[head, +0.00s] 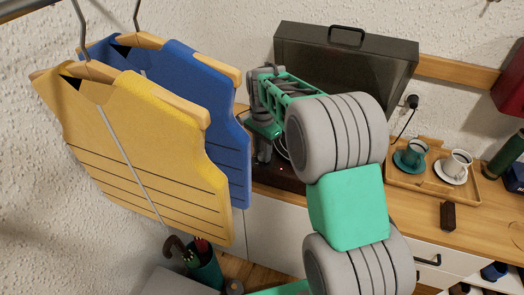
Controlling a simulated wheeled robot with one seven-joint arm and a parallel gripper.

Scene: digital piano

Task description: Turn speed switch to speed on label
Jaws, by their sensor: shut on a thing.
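A dark record player with its lid (340,58) raised stands on the wooden counter against the back wall. Only part of its brown base (275,178) and a silver curve of the platter show; my arm covers much of the deck. My gripper (262,155) points down at the left part of the deck. Its fingers are shut on a small part there, which I take for the speed switch, though it is too small and covered to make out. The speed label cannot be read in this view.
A yellow vest (140,150) and a blue vest (205,85) hang on hangers close to the left of my arm. A wooden tray (425,195) with two cups stands on the right. A dark block (448,215) lies in front of it. An umbrella stand (207,272) is below.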

